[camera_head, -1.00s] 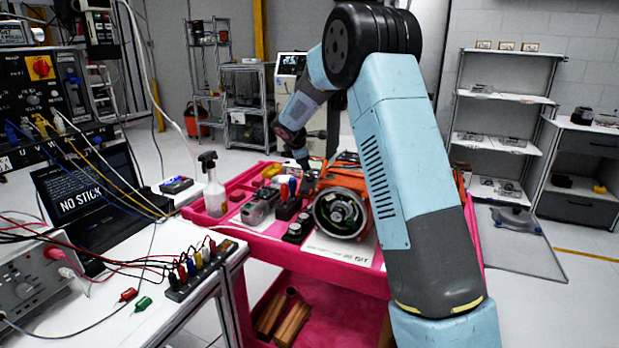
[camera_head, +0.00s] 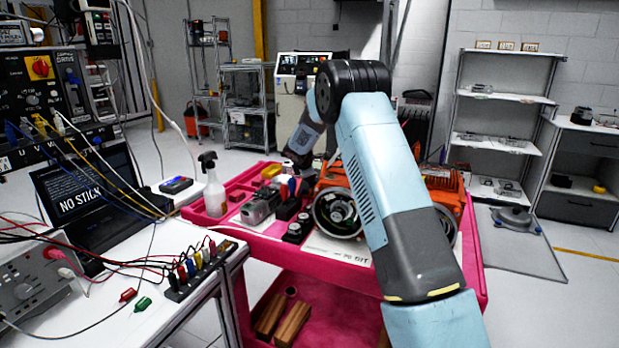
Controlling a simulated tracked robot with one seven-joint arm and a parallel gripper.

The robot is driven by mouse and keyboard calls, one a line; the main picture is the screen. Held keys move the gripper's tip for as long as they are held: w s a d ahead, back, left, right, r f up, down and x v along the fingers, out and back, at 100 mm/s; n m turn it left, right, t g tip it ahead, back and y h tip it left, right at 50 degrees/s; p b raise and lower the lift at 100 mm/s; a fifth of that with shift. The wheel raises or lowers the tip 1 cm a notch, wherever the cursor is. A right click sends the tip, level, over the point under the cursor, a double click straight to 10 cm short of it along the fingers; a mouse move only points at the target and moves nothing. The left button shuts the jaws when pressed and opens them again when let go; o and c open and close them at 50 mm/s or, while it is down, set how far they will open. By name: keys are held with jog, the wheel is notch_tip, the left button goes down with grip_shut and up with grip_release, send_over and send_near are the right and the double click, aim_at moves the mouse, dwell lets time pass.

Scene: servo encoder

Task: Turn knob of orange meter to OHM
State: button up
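I cannot make out an orange meter or its OHM mark for sure. The largest orange thing is a machine (camera_head: 451,192) with a round, open metal housing (camera_head: 338,212) facing me, on the pink cart (camera_head: 462,276); my arm hides part of it. My arm reaches over the cart from the right. Its wrist end, with my gripper (camera_head: 296,160), hangs above the cart's back edge, behind the small tools and left of the orange machine. The fingers are too small and dark to show whether they are open or shut.
A spray bottle (camera_head: 214,188), a grey device (camera_head: 261,207) and black round parts (camera_head: 297,230) stand on the cart. At left, a white bench (camera_head: 205,290) carries a laptop (camera_head: 88,197), a terminal block (camera_head: 200,268) and loose cables. Shelves (camera_head: 500,140) stand at the back right.

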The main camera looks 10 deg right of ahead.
jog(key=shift+c, duration=0.3)
jog(key=shift+f, duration=0.1)
jog(key=c, duration=1)
jog(key=shift+d+f, duration=0.1)
dwell(0.6)
jog(key=o, duration=1.1)
jog(key=shift+c, duration=0.2)
jog(key=shift+r, duration=0.25)
jog(key=shift+s+a+r, duration=0.2)
jog(key=shift+r, duration=0.05)
jog(key=v, duration=1.2)
jog(key=shift+s+a+r, duration=0.15)
jog(key=shift+s+r, duration=0.1)
